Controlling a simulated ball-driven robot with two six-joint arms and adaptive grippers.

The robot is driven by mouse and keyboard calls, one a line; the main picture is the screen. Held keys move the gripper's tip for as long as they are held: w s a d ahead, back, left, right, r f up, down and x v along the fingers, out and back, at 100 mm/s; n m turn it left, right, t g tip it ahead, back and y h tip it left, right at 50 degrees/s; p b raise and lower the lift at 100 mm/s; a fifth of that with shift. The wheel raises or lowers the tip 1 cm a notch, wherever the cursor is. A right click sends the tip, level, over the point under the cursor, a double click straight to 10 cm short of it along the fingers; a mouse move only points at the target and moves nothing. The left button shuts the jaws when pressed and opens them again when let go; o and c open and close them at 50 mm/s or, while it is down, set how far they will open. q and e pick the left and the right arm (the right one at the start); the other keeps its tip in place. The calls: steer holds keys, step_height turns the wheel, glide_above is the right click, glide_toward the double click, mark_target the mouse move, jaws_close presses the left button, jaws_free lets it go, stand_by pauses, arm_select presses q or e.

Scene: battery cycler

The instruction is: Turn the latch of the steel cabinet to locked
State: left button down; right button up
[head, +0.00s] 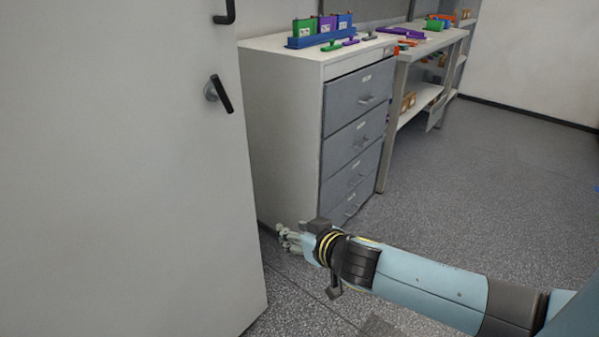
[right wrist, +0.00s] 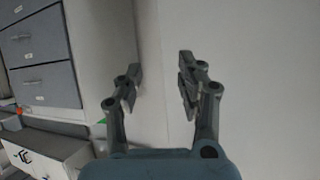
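The steel cabinet door (head: 110,170) is the large pale panel on the left of the head view. Its latch (head: 220,94) is a dark lever on a round grey base, tilted from upper left to lower right. My right gripper (head: 282,238) is low, to the right of the door's edge and well below the latch. In the right wrist view the right gripper (right wrist: 158,80) is open, with nothing between its fingers, facing a pale surface. The latch is not in that view. My left gripper is not in view.
A dark handle (head: 226,12) sits above the latch. A drawer cabinet (head: 285,130) stands right of the door, with a blue rack (head: 326,38) of coloured blocks on top. A workbench (head: 440,45) stands behind it. Open grey floor (head: 490,190) lies to the right.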

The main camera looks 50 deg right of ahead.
steer(key=shift+s+f, duration=0.3)
steer(key=shift+f, duration=0.3)
